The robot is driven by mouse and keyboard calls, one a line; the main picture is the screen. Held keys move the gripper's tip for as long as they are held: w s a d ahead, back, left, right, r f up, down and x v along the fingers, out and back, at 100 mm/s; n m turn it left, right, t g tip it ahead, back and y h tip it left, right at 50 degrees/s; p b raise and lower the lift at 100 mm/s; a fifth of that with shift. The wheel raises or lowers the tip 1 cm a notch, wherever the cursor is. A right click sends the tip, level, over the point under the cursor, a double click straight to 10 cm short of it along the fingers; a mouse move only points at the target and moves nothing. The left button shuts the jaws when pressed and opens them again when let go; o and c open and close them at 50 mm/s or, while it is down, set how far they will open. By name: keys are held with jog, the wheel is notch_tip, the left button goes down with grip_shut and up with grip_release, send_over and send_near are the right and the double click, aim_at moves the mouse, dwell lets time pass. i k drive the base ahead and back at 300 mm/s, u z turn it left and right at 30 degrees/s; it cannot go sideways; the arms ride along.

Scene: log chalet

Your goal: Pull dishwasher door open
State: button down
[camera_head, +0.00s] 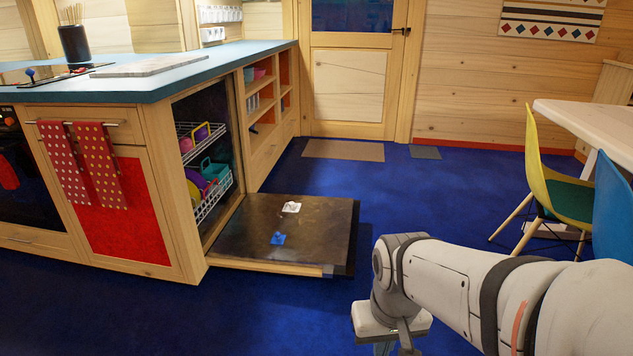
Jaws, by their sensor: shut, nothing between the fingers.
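The dishwasher door (320,225) is folded down and lies about flat, low over the blue floor, its dark inner face up. A small white patch and a small blue patch show on it. The dishwasher opening (205,105) is dark inside, with white racks (212,201) holding colourful dishes. My gripper (398,347) is at the bottom edge of the view, right of and nearer than the door, apart from it in the picture. It is shut and empty; its fingertips are cut off by the frame.
A counter (180,75) with wooden cabinets runs along the left; two dotted towels (97,165) hang there. A yellow chair (560,195), a blue chair (612,205) and a white table (590,125) stand at right. Blue floor is free between door and chairs.

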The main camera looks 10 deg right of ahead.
aim_at(322, 232)
jog(key=z, duration=0.45)
jog(key=i, duration=1.75)
jog(key=u, duration=0.45)
jog(key=k, duration=0.75)
jog(key=u, duration=0.15)
jog(key=i, duration=0.8)
jog(key=z, duration=0.05)
